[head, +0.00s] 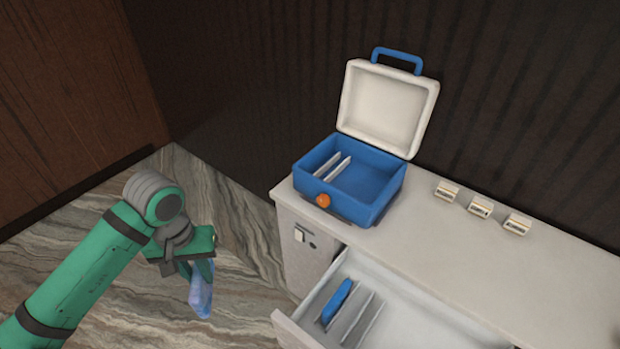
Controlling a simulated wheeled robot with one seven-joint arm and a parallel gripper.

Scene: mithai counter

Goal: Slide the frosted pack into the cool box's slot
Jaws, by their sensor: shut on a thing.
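My gripper (197,268) is shut on a pale, light-blue frosted pack (200,296), which hangs down from the jaws. Both are left of the counter, over the floor and apart from the cool box. The cool box (370,208) is blue and stands on the counter's left end, with its white lid (386,106) open at the back. Two white dividers (338,168) stand upright at the left inside it, forming a narrow slot. The rest of the box interior looks empty. The lower part of the slot is hidden by the front wall.
The counter (480,252) has several small labelled blocks (479,207) right of the box. An open white drawer (425,318) juts out below, with a darker blue pack (337,300) beside its dividers. An orange knob (323,200) sits on the box front. Dark walls stand behind.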

